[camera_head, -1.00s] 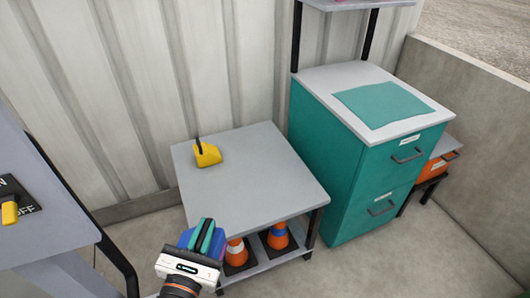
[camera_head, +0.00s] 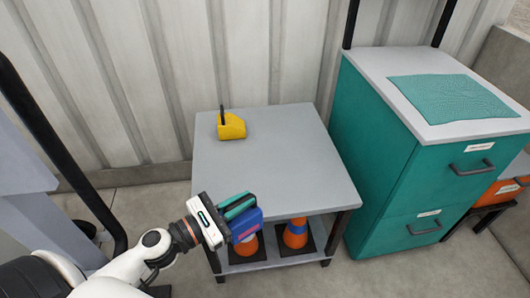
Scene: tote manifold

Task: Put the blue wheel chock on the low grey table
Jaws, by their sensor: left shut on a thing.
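The low grey table (camera_head: 285,166) stands in the middle of the view against the corrugated wall. My left gripper (camera_head: 238,210) is shut on the blue wheel chock (camera_head: 248,224), at the table's front left edge as seen from the head. Part of the chock is hidden by the fingers. I cannot tell how high it is above the table's level. A yellow wheel chock (camera_head: 231,126) with a black handle sits on the table's far left part. My right gripper is not in view.
Orange cones (camera_head: 295,233) stand on the table's lower shelf. A teal drawer cabinet (camera_head: 395,150) with a teal mat (camera_head: 450,98) on top stands close to the table's right. The middle and right of the tabletop are clear. A black bar (camera_head: 60,150) runs at the left.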

